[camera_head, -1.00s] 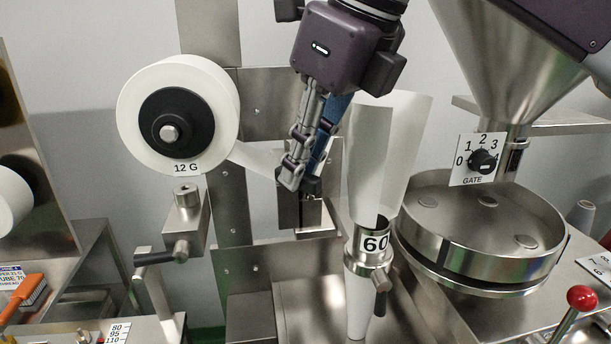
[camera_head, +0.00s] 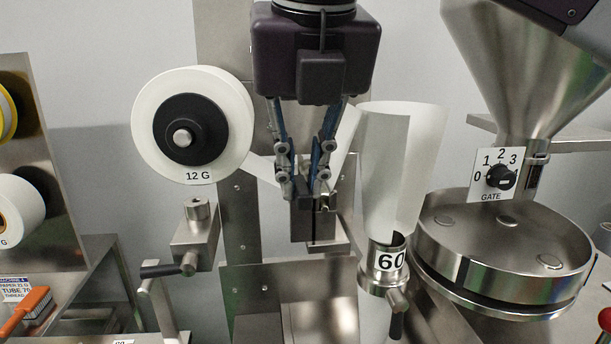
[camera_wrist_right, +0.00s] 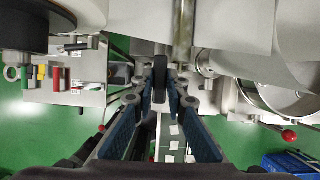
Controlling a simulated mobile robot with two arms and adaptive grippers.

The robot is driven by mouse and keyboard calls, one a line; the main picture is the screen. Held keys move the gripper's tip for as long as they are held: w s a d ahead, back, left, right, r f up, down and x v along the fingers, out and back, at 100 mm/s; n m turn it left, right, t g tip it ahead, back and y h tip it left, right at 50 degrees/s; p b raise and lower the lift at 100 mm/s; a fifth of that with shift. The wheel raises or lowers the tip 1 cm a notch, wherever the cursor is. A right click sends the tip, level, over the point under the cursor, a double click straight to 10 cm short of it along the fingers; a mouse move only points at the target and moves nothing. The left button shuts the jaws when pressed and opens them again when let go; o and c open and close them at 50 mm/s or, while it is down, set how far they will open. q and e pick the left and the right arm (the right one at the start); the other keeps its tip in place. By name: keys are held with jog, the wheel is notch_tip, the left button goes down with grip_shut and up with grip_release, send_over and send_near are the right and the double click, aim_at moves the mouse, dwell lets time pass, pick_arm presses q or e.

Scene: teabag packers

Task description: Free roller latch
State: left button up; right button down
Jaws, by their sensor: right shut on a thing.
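My right gripper (camera_head: 304,192) points down in the middle of the head view, in front of the steel column between the paper roll and the paper forming tube. In the right wrist view its blue-padded fingers (camera_wrist_right: 160,92) close around a black rounded bar (camera_wrist_right: 160,76), which looks like the roller latch lever. In the head view the fingertips cover most of that part, just above a dark grey block (camera_head: 312,222). Whether the latch is free or fastened cannot be told. My left gripper is not in view.
The white paper roll (camera_head: 232,130) labelled 12 G hangs to the left. The paper forming tube with a 60 collar (camera_head: 388,262) stands close on the right. A hopper (camera_head: 520,80), gate dial (camera_head: 501,177) and round steel drum (camera_head: 470,245) are further right. A brush (camera_head: 35,305) lies lower left.

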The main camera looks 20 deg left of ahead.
jog(key=shift+w+r+m, duration=0.1)
jog(key=shift+r+m, duration=0.1)
jog(key=shift+m, duration=0.1)
jog(key=c, duration=1.9)
grip_release()
jog(key=shift+f, duration=0.1)
jog(key=shift+c, duration=0.2)
jog(key=v, duration=1.2)
jog(key=shift+a, duration=0.1)
